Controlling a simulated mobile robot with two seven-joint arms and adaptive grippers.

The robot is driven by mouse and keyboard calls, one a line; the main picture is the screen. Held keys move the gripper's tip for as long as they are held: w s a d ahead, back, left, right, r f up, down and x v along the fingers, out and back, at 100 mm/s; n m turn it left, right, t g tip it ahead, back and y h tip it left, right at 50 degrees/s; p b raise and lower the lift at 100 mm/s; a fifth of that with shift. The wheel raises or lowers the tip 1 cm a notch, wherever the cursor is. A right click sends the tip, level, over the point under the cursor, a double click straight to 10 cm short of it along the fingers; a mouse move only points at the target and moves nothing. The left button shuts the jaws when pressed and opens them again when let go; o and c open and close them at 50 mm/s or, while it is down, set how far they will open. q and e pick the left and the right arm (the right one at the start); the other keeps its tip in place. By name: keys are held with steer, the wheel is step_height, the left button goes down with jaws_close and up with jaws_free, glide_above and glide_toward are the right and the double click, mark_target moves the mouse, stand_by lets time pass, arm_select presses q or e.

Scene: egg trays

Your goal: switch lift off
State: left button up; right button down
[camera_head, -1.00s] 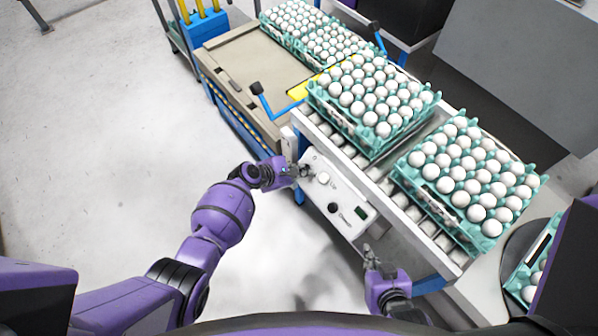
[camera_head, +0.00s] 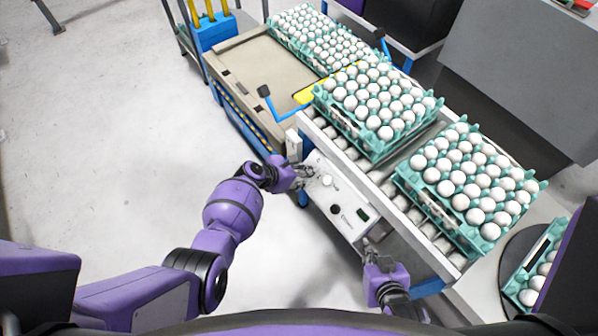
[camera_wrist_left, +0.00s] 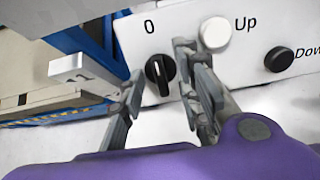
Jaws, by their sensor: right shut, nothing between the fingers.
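The white control panel (camera_head: 340,200) is on the near side of the roller conveyor. In the left wrist view it bears a black rotary knob (camera_wrist_left: 160,74) with a pale pointer line, a "0" mark above it, a white "Up" button (camera_wrist_left: 215,33) and a black "Down" button (camera_wrist_left: 279,59). My left gripper (camera_head: 304,172) is at the panel's far end. In the left wrist view its fingers (camera_wrist_left: 163,85) are apart, one on each side of the knob; contact cannot be told. My right gripper (camera_head: 369,246) is shut and empty near the panel's near end.
Teal trays of white eggs (camera_head: 376,144) stand on the conveyor rollers (camera_head: 340,137). A beige lift platform (camera_head: 255,75) with a blue lever (camera_head: 276,108) adjoins its far end. The grey floor on the left is open.

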arm_select(q)
steer(key=v, duration=0.8)
steer(key=shift+s+a+r, duration=0.15)
steer(key=shift+s+a, duration=0.1)
steer(key=w+a+r+m+t+y, duration=0.2)
steer(key=w+a+r+m, duration=0.15)
steer(key=m, duration=0.55)
steer(key=s+a+m+t+y, duration=0.25)
steer(key=s+a+m, duration=0.4)
steer(key=m, duration=0.35)
steer(key=s+a+f+m+y, duration=0.1)
steer(key=s+a+m, duration=0.1)
steer(key=s, duration=0.9)
steer(key=s+a+f+m+g+y, duration=0.1)
steer(key=s+a+m+y, duration=0.1)
steer(key=s, duration=0.9)
steer(key=shift+a+f+m, duration=0.4)
steer(key=shift+a+m, duration=0.4)
steer(key=shift+m, duration=0.4)
